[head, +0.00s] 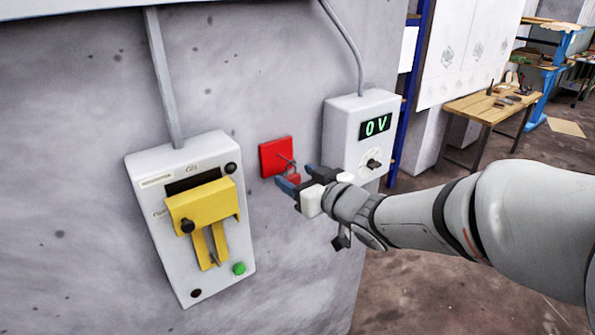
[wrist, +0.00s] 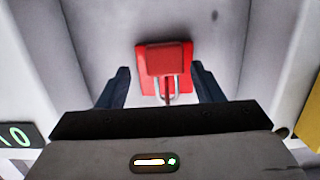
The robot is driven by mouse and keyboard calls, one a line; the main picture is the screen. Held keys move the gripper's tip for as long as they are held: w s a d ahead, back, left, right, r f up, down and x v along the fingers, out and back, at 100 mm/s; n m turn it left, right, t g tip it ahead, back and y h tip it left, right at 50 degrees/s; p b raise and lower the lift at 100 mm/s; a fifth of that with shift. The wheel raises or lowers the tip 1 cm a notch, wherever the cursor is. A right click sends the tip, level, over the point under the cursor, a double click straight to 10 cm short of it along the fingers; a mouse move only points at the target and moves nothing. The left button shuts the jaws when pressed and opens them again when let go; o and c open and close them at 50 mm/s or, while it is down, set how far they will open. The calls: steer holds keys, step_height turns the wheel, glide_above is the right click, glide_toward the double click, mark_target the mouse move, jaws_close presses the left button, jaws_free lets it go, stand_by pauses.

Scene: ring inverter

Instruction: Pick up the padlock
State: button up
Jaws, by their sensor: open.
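The red padlock (wrist: 165,60) hangs by its metal shackle on a peg in front of a red square plate (head: 272,155) on the grey wall. In the head view the padlock (head: 293,179) is small and partly hidden by my gripper. My gripper (head: 298,176) is open, with its dark blue fingers pointing at the wall near the padlock. In the wrist view the fingers of my gripper (wrist: 160,80) stand to the left and right of the padlock, with a gap on both sides. I cannot tell how far the fingertips reach in depth.
A white box with a yellow handle (head: 203,205) is on the wall left of the plate. A white meter box (head: 357,135) reading 0 V is close on the right, near my wrist. A wooden workbench (head: 490,105) stands far back right.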

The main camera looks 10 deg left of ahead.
mark_target(294, 177)
steer(key=x, duration=0.4)
steer(key=shift+s+a+f+p, duration=0.15)
steer(key=shift+s+f+p, duration=0.1)
steer(key=shift+p, duration=0.1)
steer(key=shift+r, duration=0.1)
steer(key=c, duration=1.2)
steer(key=shift+r, duration=0.1)
